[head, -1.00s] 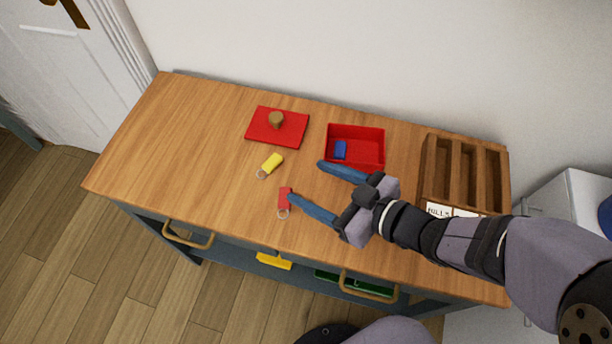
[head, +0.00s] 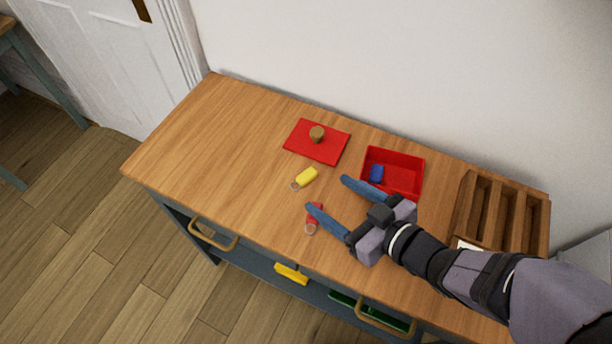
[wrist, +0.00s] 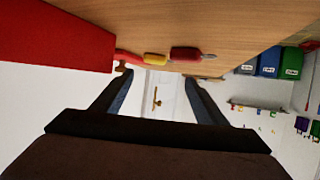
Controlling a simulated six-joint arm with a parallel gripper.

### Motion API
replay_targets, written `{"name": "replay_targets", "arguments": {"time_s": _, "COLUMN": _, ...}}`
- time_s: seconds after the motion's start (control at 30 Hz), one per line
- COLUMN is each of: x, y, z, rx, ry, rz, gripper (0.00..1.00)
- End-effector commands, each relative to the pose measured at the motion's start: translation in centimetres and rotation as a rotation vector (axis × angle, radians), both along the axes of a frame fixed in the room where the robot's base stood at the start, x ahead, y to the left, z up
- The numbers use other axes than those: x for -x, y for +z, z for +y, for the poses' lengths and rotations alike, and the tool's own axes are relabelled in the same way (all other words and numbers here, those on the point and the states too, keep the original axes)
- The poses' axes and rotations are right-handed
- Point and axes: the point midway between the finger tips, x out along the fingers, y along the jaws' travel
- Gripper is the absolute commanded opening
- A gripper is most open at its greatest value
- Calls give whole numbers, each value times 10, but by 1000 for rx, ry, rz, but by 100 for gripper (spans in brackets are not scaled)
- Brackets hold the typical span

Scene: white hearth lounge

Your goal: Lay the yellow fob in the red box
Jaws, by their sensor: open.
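The yellow fob (head: 307,176) lies on the wooden tabletop with its ring to the lower left. It also shows in the wrist view (wrist: 155,58). The red box (head: 408,178) stands open to its right, with a blue fob (head: 377,172) inside; its side fills the upper left of the wrist view (wrist: 50,40). The red lid (head: 303,146) with a brown knob lies apart, behind the yellow fob. My gripper (head: 327,193) is open and empty, its fingers pointing left toward the yellow fob, with a gap between. One fingertip partly covers a red fob (head: 317,209).
A wooden compartment tray (head: 463,208) stands at the table's right end. Below the top are handles, a yellow item (head: 291,273) and a green item (head: 345,299) on the lower shelf. The left part of the tabletop is clear; a white wall runs behind.

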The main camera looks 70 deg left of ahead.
Motion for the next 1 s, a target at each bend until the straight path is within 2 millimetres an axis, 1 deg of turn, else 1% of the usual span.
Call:
{"name": "replay_targets", "arguments": {"time_s": 0.1, "x": 8, "y": -8, "z": 15, "rx": 2, "ry": 4, "rz": 1, "gripper": 66}}
{"name": "replay_targets", "arguments": {"time_s": 0.2, "x": 11, "y": -12, "z": 25, "rx": 0, "ry": 2, "rz": 0, "gripper": 66}}
{"name": "replay_targets", "arguments": {"time_s": 0.33, "x": 13, "y": -14, "z": 31, "rx": 0, "ry": 0, "rz": -1, "gripper": 66}}
{"name": "replay_targets", "arguments": {"time_s": 0.57, "x": 14, "y": -16, "z": 34, "rx": 1, "ry": 0, "rz": -1, "gripper": 66}}
{"name": "replay_targets", "arguments": {"time_s": 0.67, "x": 17, "y": -20, "z": 41, "rx": 1, "ry": 2, "rz": 0, "gripper": 66}}
{"name": "replay_targets", "arguments": {"time_s": 0.9, "x": 27, "y": -32, "z": 66, "rx": 1, "ry": 2, "rz": 0, "gripper": 66}}
{"name": "replay_targets", "arguments": {"time_s": 1.0, "x": 30, "y": -35, "z": 73, "rx": 0, "ry": 1, "rz": 0, "gripper": 66}}
